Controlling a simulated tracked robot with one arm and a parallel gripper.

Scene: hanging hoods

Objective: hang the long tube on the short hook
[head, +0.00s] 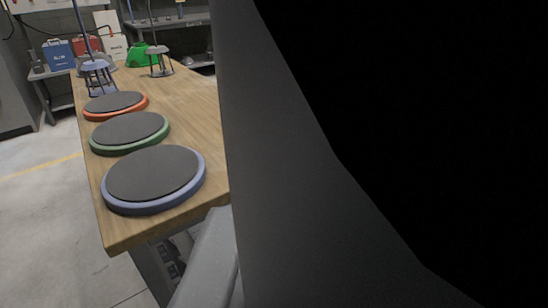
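I cannot make out the long tube or the short hook for sure. A blue hood-like piece on a wire frame (97,75) stands at the far left of the wooden table (190,108), with a thin upright rod above it. A grey hood-like piece (157,62) on a similar frame stands to its right, also with a thin rod above. My gripper does not show. A large dark shape very close to the camera covers the right half of the view and hides what lies behind it.
Three round grey-topped discs, rimmed blue (152,178), green (129,131) and orange (115,104), lie in a row along the table's left side. A green object (140,57) and a blue box (60,56) are at the back. Bare floor (45,215) lies left.

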